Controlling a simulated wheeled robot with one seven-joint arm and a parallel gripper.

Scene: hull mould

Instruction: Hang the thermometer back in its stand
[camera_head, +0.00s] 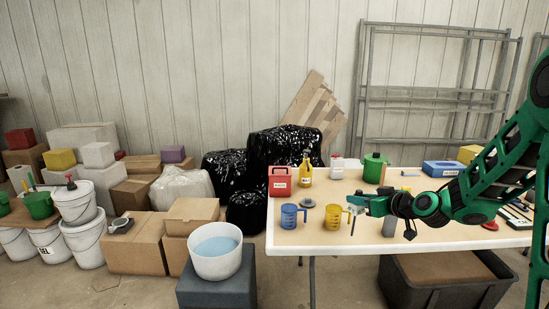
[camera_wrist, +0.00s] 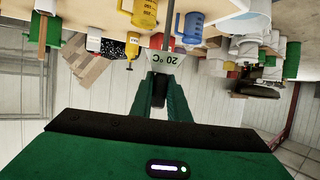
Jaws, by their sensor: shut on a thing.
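My gripper (camera_head: 360,204) is shut on the thermometer (camera_head: 353,224) above the table, at the right of the yellow jug. In the wrist view, which is upside down, the thermometer's pale display (camera_wrist: 167,60) reads 20 °C, and its thin dark probe runs from it to the top edge. My gripper's fingers (camera_wrist: 160,85) close around the thermometer's head. In the head view the probe hangs about upright. I cannot make out the stand for certain; a grey upright block (camera_head: 389,228) shows partly below my arm.
A yellow jug (camera_head: 332,217) and a blue jug (camera_head: 289,217) stand near the table's front left. Behind are a red can (camera_head: 281,181), a yellow bottle (camera_head: 306,171) and a green can (camera_head: 374,168). A white basin of water (camera_head: 216,248) stands left of the table.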

